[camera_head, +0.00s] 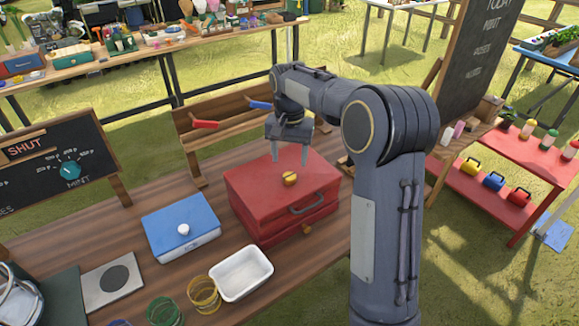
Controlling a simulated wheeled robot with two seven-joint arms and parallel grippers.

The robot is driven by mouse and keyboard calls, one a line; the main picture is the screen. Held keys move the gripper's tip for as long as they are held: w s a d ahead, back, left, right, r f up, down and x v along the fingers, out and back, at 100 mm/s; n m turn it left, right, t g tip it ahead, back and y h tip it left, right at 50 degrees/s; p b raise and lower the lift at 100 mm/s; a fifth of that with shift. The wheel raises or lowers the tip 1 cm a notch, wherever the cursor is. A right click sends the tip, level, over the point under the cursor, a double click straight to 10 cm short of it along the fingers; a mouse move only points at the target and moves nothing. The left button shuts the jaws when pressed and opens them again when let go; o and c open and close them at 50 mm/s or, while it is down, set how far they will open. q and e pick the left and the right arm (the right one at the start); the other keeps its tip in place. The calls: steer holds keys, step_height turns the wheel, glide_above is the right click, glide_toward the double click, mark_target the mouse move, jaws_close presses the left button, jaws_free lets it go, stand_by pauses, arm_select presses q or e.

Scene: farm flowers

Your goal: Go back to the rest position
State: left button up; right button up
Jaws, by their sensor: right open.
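My right gripper (290,152) is open. Its two fingers point down above the red box (255,190), near its back part. A small yellow-orange knob or object (290,179) sits on the box's lid, just in front of the fingers, and nothing shows between them. The red box has a dark handle on its front and stands on the wooden table. My right arm rises from the bottom right and bends over the box. My left gripper is not in view.
A wooden rack (222,122) with red and blue handles stands behind. Chalkboards stand left (62,160) and right (475,60). A red shelf (500,160) is at right.

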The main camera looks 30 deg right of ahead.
steer(key=shift+r, duration=0.85)
steer(key=shift+s, duration=0.15)
steer(key=s+a+r+n+t+y, duration=0.2)
steer(key=s+a, duration=0.2)
steer(key=s, duration=0.7)
steer(key=s+a+r+n+t+y, duration=0.1)
steer(key=s+a+n+t+y, duration=0.15)
steer(key=s, duration=0.85)
steer(key=s+a+f+n+t, duration=0.1)
steer(key=s+a+f+n, duration=0.1)
steer(key=s+a+f, duration=0.2)
steer(key=s+a, duration=0.1)
steer(key=s, duration=0.2)
steer(key=shift+f+h, duration=0.15)
steer(key=shift+h, duration=0.2)
steer(key=shift+s, duration=0.1)
steer(key=shift+c, duration=0.5)
